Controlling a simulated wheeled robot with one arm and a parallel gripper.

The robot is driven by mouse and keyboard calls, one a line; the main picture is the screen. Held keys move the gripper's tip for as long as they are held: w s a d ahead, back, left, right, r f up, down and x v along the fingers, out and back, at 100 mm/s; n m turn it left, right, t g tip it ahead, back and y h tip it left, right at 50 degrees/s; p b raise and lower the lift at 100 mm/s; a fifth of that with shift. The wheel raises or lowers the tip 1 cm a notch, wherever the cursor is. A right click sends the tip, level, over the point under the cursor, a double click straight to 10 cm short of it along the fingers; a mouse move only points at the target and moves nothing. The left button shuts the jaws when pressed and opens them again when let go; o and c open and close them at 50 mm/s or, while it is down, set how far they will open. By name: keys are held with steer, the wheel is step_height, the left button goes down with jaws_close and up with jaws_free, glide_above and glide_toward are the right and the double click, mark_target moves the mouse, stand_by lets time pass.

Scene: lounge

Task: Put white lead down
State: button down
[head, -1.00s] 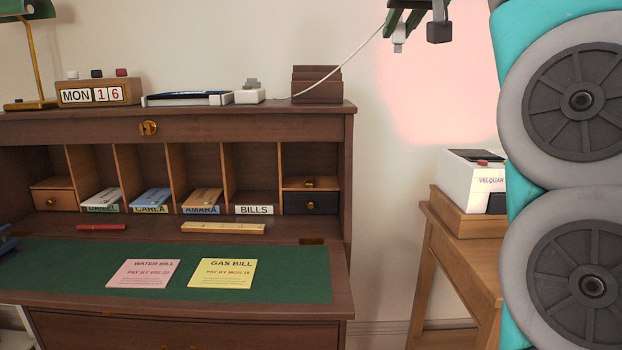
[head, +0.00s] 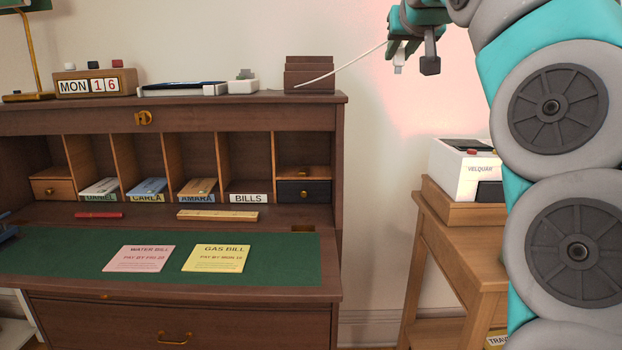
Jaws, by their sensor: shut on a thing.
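The white lead (head: 345,68) runs as a thin cord from the top of the desk, by the brown letter rack, up to my gripper. My gripper (head: 399,60) is at the upper middle right, in the air between the desk and the side table. It is shut on the lead's end, and a small white plug (head: 398,69) hangs at the fingertips. The fingers are dark and small, so their exact grip on the plug is hard to see.
The brown desk (head: 240,118) holds a letter rack (head: 309,74), a white block (head: 243,86) and a calendar (head: 95,83) on top. Two bills lie on its green mat (head: 60,262). A white Velquar machine (head: 463,170) stands on the wooden side table (head: 458,250) at right.

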steer(key=w+d+f+y, duration=0.1)
steer(key=w+f, duration=0.2)
steer(key=f, duration=0.5)
steer(key=w+d+f+n, duration=0.15)
steer(key=w+f, duration=0.25)
steer(key=f, duration=0.4)
steer(key=w+d+f+y, duration=0.1)
steer(key=w+d+f, duration=0.15)
steer(key=f, duration=0.55)
steer(key=s+a+f+n+y, duration=0.1)
steer(key=s+a+f, duration=0.2)
steer(key=f, duration=0.8)
steer(key=s+a+f+n+y, duration=0.1)
steer(key=s+a+f, duration=0.2)
steer(key=f, duration=0.8)
steer(key=shift+s+a+g, duration=0.15)
steer(key=shift+s+g, duration=0.15)
steer(key=shift+s, duration=0.1)
